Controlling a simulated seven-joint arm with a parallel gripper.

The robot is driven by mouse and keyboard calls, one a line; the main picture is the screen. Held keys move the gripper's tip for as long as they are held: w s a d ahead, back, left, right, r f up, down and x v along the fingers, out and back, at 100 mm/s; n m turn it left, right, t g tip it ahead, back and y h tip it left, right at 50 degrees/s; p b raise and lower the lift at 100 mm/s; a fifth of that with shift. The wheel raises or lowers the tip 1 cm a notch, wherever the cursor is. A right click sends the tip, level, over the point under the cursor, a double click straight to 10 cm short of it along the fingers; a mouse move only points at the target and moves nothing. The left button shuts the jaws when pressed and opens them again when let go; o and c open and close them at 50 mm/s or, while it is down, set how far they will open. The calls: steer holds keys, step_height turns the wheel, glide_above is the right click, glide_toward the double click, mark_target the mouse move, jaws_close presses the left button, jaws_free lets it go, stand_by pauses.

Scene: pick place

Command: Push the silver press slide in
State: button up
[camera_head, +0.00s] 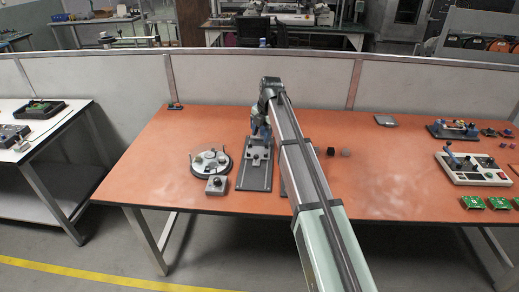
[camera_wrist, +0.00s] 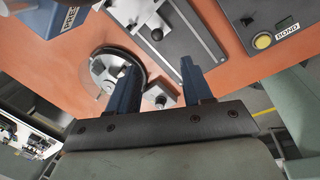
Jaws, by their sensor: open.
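The silver press slide (camera_head: 258,152) appears to be the grey carriage on a long dark base plate (camera_head: 254,180) left of the table's middle. In the wrist view a silver slide piece (camera_wrist: 150,22) with a dark round knob sits on the plate at the top. My gripper (camera_head: 261,132) is over the far part of this plate in the head view. In the wrist view my gripper (camera_wrist: 158,75) shows two blue fingers apart with nothing between them. I cannot tell whether a finger touches the slide; my arm partly hides the area.
A round fixture (camera_head: 203,170) and a small knobbed block (camera_head: 216,186) stand just left of the plate. A box labelled BOND with a yellow button (camera_wrist: 263,41) shows in the wrist view. Small dark objects (camera_head: 331,151) lie right of my arm.

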steer(key=f, duration=0.4)
steer(key=a+f, duration=0.1)
steer(key=f, duration=0.3)
steer(key=w+a+f, duration=0.1)
steer(key=f, duration=0.3)
steer(key=s, duration=1.2)
steer(key=shift+s+d+r, duration=0.1)
steer(key=shift+s+r, duration=0.05)
steer(key=shift+s, duration=0.2)
step_height(320, 180, up, 14)
steer(key=d, duration=0.2)
steer(key=shift+s+f, duration=0.25)
steer(key=shift+s, duration=0.2)
steer(key=m, duration=0.4)
glide_above(256, 158)
steer(key=s+d, duration=0.1)
steer(key=d, duration=0.1)
steer(key=shift+t+h, duration=0.3)
steer(key=f, duration=0.4)
steer(key=w+a+f, duration=0.1)
steer(key=f, duration=0.4)
steer(key=a+f, duration=0.1)
steer(key=f, duration=0.3)
steer(key=shift+w+f, duration=0.25)
steer(key=shift+w, duration=0.15)
